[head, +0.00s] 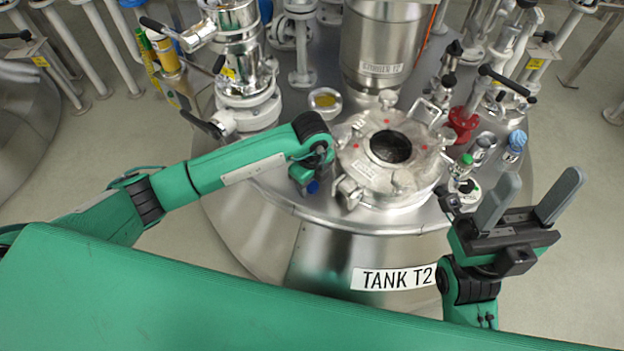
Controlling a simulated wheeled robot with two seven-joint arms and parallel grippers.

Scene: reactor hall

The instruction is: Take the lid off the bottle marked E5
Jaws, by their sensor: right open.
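Small bottles stand at the right of the tank top: one with a green cap (465,160), one with a blue cap (516,139) and a silvery one (484,142). I cannot read the mark E5 on any of them. My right gripper (539,179) is open and empty, its two grey fingers pointing up just in front and to the right of these bottles. My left arm reaches in from the left to the tank's round hatch. My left gripper (313,182) is mostly hidden under its wrist, beside a small blue part, and its jaws cannot be made out.
The open hatch (372,180) with a dark hole is mid-tank. A steel vessel (384,45) stands behind it. A red valve part (461,124), black-handled pipes and a chrome fitting (245,70) crowd the tank (330,238). A small round dish (325,100) lies left of the vessel.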

